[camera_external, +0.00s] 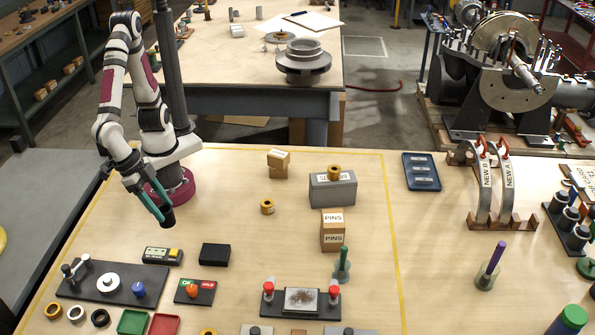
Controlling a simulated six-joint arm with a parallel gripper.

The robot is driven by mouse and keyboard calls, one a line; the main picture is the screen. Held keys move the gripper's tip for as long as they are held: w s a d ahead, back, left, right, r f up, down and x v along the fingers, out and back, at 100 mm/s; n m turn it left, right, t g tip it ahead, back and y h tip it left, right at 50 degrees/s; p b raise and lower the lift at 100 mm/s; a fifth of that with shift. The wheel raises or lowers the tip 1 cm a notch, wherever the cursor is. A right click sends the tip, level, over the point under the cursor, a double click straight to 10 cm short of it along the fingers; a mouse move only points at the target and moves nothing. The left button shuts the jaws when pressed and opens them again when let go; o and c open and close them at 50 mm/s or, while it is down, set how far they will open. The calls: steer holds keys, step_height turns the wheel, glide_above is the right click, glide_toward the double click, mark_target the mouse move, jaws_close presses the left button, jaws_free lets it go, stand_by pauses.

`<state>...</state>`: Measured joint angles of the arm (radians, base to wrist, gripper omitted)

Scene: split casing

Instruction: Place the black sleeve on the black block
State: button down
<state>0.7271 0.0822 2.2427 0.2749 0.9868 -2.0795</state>
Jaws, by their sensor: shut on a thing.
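My gripper (161,209), with teal fingers, points down over the left part of the table. It is shut on a dark, short cylinder, which looks like the black sleeve (168,218). The fingers hide part of the sleeve. The sleeve seems to be held above the table, though the exact height is hard to tell. The black block (214,254) lies flat on the table, below and to the right of the gripper in the picture. Its top is bare, and the sleeve is apart from it.

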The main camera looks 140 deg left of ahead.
steer(key=shift+n, duration=0.4)
steer(key=shift+w+a+f, duration=1)
steer(key=shift+a+f, duration=0.45)
steer(key=shift+f, duration=0.55)
steer(key=shift+w+a+f, duration=1.05)
steer(key=shift+a+f, duration=0.4)
steer(key=shift+f, duration=0.55)
steer(key=shift+w+a+f, duration=1)
steer(key=shift+a+f, duration=0.45)
steer(key=shift+f, duration=0.55)
steer(key=shift+c, duration=1.3)
jaws_free()
steer(key=shift+f, duration=0.15)
